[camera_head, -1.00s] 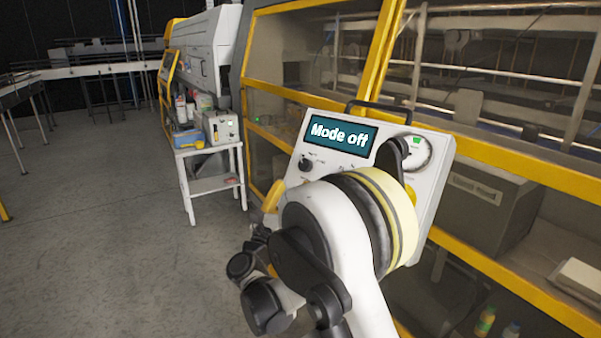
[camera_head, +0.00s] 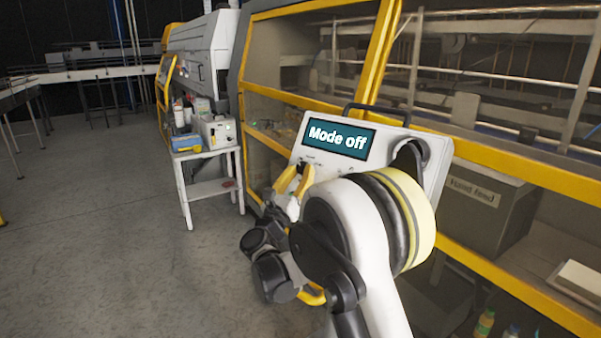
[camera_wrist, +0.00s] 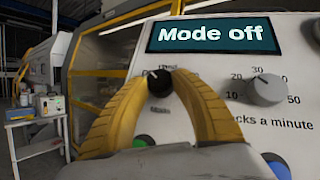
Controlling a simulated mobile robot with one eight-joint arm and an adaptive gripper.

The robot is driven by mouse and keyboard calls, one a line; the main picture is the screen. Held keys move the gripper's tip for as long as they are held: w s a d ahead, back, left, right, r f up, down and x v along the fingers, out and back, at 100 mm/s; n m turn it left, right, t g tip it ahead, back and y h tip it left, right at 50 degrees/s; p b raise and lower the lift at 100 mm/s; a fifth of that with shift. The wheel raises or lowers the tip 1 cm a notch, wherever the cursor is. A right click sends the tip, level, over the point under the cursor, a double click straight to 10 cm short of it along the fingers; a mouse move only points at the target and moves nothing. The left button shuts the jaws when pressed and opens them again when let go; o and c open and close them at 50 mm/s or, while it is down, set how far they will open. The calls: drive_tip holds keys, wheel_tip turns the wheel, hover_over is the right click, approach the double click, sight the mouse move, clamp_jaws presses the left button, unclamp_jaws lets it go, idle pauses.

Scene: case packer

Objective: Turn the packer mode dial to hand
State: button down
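The mode dial (camera_wrist: 160,80) is a small black knob on the white control panel (camera_wrist: 220,75), with a partly hidden label below it. The panel's teal display (camera_head: 338,139) reads "Mode off", also in the wrist view (camera_wrist: 215,34). My gripper (camera_wrist: 160,78) has two yellow curved fingers, spread apart, one on each side of the dial. Their tips are close to the dial; I cannot tell whether they touch it. In the head view my gripper (camera_head: 297,172) is in front of the panel's left part, and the dial cannot be made out there.
A grey speed knob (camera_wrist: 265,90) with a number scale is right of the dial. A green button (camera_wrist: 143,141) and a blue button (camera_wrist: 277,167) are lower on the panel. A white side table (camera_head: 207,185) stands at left. The floor at left is clear.

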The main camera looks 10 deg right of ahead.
drive_tip(key=shift+a+m+h, duration=0.1)
drive_tip(key=shift+m+h, duration=0.3)
drive_tip(key=shift+m, duration=0.1)
drive_tip(key=m+g+h, duration=0.2)
drive_tip(key=m, duration=0.1)
drive_tip(key=m+g+h+b, duration=0.1)
drive_tip(key=m+g+h, duration=0.1)
drive_tip(key=m, duration=0.1)
drive_tip(key=shift+w+a+m+g, duration=0.2)
drive_tip(key=shift+m+g, duration=0.1)
drive_tip(key=shift+g, duration=0.1)
drive_tip(key=m+g+h, duration=0.1)
drive_tip(key=m+g, duration=0.3)
drive_tip(key=m+g+h, duration=0.2)
drive_tip(key=m+g, duration=0.2)
drive_tip(key=m, duration=0.1)
drive_tip(key=shift+w+r+g+p, duration=0.1)
drive_tip(key=shift+w+g+p, duration=0.1)
drive_tip(key=shift+g+p, duration=0.15)
drive_tip(key=shift+m, duration=0.5)
drive_tip(key=c, duration=1)
unclamp_jaws()
drive_tip(key=shift+d, duration=0.1)
drive_tip(key=shift+a, duration=0.2)
